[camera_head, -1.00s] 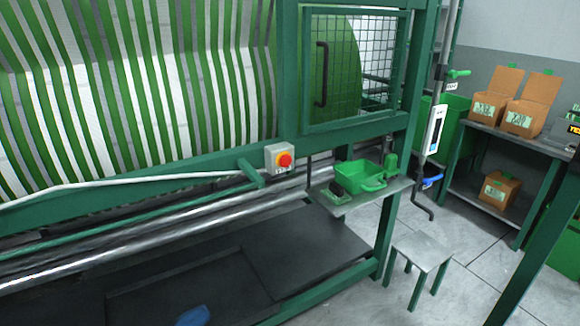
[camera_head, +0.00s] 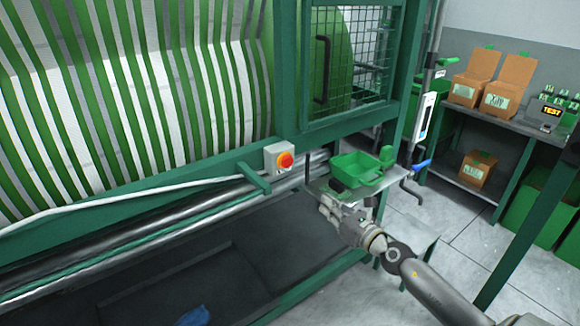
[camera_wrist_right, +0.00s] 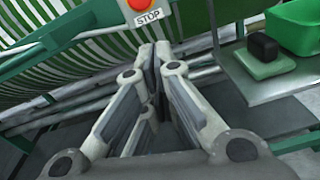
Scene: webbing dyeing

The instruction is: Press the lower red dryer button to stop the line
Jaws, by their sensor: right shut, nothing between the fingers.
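The red button (camera_head: 286,160) sits on a grey box on the green frame of the machine, below the mesh door. In the right wrist view the red button (camera_wrist_right: 138,4) is cut by the top edge, above a plate reading STOP (camera_wrist_right: 148,16). My right gripper (camera_head: 325,203) is below and to the right of the button box in the head view, apart from it. In the right wrist view its fingers (camera_wrist_right: 155,52) are closed together and empty, with the tips just below the STOP plate in the picture. My left gripper is not in view.
A small shelf (camera_head: 400,176) with a green bin (camera_head: 356,168) stands right of the button, close to my right gripper. A green bracket (camera_head: 254,178) sticks out left of the box.

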